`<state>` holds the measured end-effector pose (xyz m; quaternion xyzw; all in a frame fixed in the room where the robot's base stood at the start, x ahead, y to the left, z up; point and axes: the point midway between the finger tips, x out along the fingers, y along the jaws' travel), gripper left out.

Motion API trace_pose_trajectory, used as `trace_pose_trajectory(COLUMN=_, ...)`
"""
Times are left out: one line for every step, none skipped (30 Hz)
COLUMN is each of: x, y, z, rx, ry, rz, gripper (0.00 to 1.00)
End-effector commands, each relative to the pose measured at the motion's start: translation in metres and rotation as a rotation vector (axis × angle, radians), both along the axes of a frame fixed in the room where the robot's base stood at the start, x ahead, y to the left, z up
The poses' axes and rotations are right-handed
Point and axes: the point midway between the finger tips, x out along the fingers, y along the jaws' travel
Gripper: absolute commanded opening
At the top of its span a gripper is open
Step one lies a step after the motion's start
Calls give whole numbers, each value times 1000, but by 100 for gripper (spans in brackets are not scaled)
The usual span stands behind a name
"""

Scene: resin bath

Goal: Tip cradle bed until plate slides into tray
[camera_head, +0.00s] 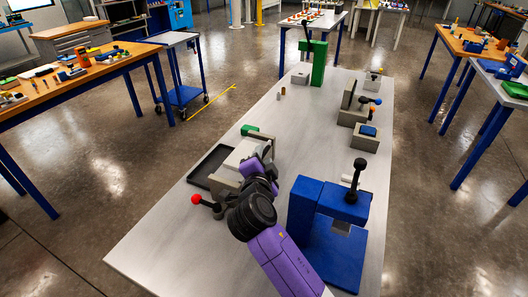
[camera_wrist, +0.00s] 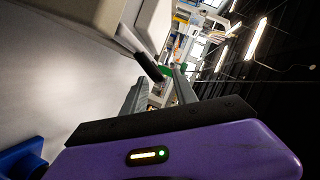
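The cradle (camera_head: 226,180) is a pale grey block-like fixture on the near left of the long grey table, with a light bed (camera_head: 240,152) on top. A red-knobbed lever (camera_head: 197,199) sticks out at its near left. The shallow black tray (camera_head: 206,166) lies against its left side. I cannot make out the plate separately from the bed. My gripper (camera_head: 264,152) is at the cradle's right side, its fingertips partly hidden by my arm. In the wrist view its two grey fingers (camera_wrist: 161,78) stand apart, with a dark rod (camera_wrist: 148,66) from a pale block close to the left finger.
A green block (camera_head: 249,130) sits at the cradle's far end. A blue press-like fixture (camera_head: 335,240) with a black-knobbed lever stands close to the right of my arm. Several small grey fixtures (camera_head: 364,137) and a green stand (camera_head: 318,62) are farther back. The table's middle is clear.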

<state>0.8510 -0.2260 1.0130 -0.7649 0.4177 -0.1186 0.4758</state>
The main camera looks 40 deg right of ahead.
Motion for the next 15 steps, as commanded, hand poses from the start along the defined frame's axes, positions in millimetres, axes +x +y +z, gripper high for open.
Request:
trace_pose_trajectory(x=4, y=-7, z=0, rx=-2, ry=-1, rz=-2, gripper=34)
trace_pose_trajectory(x=7, y=-9, z=-2, rx=-1, ry=1, rz=-2, gripper=34)
trace_pose_trajectory(x=10, y=-12, z=-3, rx=-2, ry=0, rz=-1, gripper=34)
trace_pose_trajectory(x=12, y=-15, z=-3, rx=-2, ry=0, rz=-1, gripper=34)
trace_pose_trajectory(x=13, y=-17, z=-4, rx=-2, ry=0, rz=-1, gripper=34)
trace_pose_trajectory(x=15, y=-19, z=-4, rx=-2, ry=0, rz=-1, gripper=34)
trace_pose_trajectory(x=16, y=-20, z=-5, rx=-2, ry=0, rz=0, gripper=34)
trace_pose_trajectory(x=17, y=-21, z=-5, rx=-1, ry=1, rz=-1, gripper=34)
trace_pose_trajectory(x=17, y=-22, z=-6, rx=-1, ry=1, rz=-1, gripper=34)
trace_pose_trajectory(x=18, y=-22, z=-6, rx=-1, ry=1, rz=0, gripper=34)
trace_pose_trajectory(x=18, y=-22, z=-6, rx=-1, ry=1, rz=0, gripper=34)
trace_pose_trajectory(x=18, y=-22, z=-7, rx=-1, ry=1, rz=0, gripper=34)
trace_pose_trajectory(x=18, y=-22, z=-7, rx=-1, ry=1, rz=0, gripper=34)
trace_pose_trajectory(x=18, y=-22, z=-7, rx=-1, ry=1, rz=0, gripper=34)
trace_pose_trajectory(x=18, y=-22, z=-6, rx=-1, ry=1, rz=0, gripper=34)
